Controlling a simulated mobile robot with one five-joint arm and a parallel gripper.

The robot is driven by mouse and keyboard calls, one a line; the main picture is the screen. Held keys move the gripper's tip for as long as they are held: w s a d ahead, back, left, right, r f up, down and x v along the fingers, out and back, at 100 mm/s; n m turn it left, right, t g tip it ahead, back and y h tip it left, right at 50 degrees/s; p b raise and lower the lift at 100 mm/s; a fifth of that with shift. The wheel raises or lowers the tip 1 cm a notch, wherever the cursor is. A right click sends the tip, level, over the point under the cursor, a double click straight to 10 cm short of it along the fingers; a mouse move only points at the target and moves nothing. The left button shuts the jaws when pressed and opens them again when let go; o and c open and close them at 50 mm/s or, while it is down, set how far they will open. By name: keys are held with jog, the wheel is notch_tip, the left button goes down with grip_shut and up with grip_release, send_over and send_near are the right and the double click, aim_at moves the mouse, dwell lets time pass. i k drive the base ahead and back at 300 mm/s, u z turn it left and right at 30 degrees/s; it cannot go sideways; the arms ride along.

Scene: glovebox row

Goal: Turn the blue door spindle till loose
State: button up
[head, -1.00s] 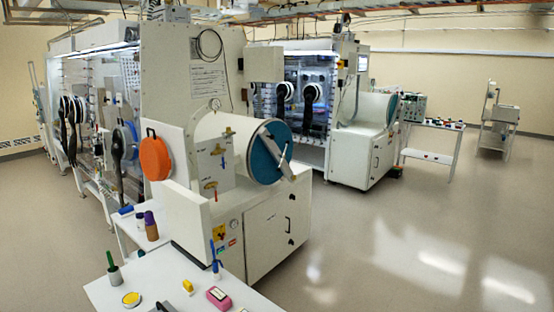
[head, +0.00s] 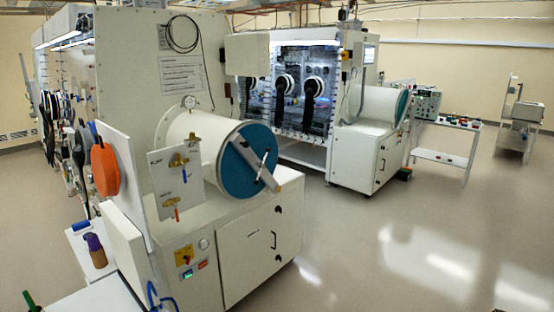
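The blue round door (head: 236,176) closes the near end of a white cylindrical antechamber (head: 192,128) on the nearer glovebox. A grey bar (head: 268,178) crosses the door diagonally, with the spindle at about its middle. The spindle is too small to make out clearly, and I cannot tell whether it is tight or loose. Nothing touches the bar or the door. My gripper is not in view. A second, smaller blue door (head: 402,107) shows on the far glovebox.
A white cabinet (head: 246,245) stands under the antechamber. A valve panel (head: 176,182) and an orange round cover (head: 105,166) are left of the door. A side table (head: 95,297) is cut off at lower left. Open floor (head: 390,235) lies to the right.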

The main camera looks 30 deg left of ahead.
aim_at(262, 166)
jog(key=z, duration=0.05)
jog(key=i, duration=2.75)
jog(key=u, duration=3.55)
jog(key=i, duration=1.05)
jog(key=z, duration=0.05)
